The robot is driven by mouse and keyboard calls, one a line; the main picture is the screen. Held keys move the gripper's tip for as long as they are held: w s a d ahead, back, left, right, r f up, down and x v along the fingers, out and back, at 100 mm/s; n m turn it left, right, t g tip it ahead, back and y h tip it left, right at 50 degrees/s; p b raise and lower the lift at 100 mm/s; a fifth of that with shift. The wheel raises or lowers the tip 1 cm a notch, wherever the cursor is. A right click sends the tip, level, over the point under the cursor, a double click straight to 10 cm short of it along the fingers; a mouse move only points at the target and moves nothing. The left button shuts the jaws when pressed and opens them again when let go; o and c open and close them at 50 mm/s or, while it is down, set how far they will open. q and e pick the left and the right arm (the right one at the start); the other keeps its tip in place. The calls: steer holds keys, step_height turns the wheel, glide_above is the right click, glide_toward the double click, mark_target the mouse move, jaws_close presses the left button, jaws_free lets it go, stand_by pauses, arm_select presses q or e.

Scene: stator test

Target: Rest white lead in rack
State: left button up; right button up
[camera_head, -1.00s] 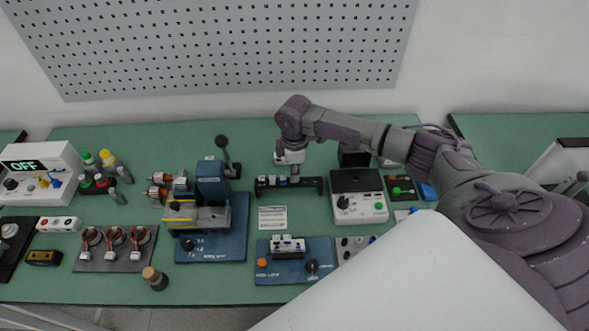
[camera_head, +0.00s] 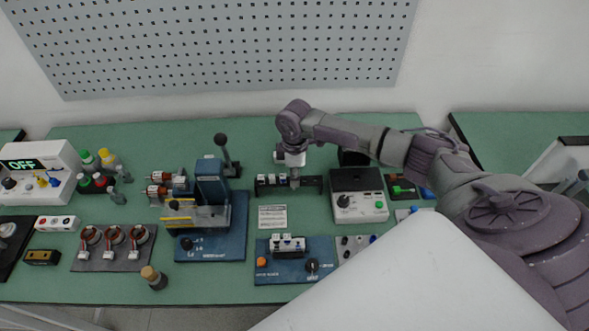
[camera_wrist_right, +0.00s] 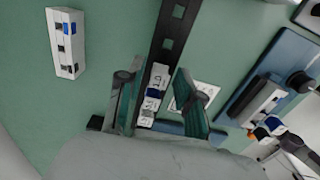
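The black rack (camera_head: 312,186) lies near the middle of the bench. White pieces sit toward its left end in the head view. In the wrist view the rack (camera_wrist_right: 167,40) runs up the picture, with empty square slots in its upper part. White pieces with dark and blue marks (camera_wrist_right: 154,88), which may include the white lead, show between the fingers. My right gripper (camera_head: 295,184) is over the rack; in the wrist view its fingers (camera_wrist_right: 160,72) stand apart on either side. I cannot tell whether they touch anything. My left gripper is out of view.
A blue test plate (camera_head: 290,273) and a label card (camera_head: 273,217) lie in front of the rack. A meter box (camera_head: 360,207) stands to its right and a blue press fixture (camera_head: 212,190) to its left. A white block (camera_wrist_right: 65,42) stands apart on the mat.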

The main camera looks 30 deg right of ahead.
steer(key=shift+o, duration=0.3)
steer(key=shift+r, duration=0.1)
step_height(320, 180, up, 12)
stand_by(0.4)
steer(key=shift+s, duration=0.1)
stand_by(0.7)
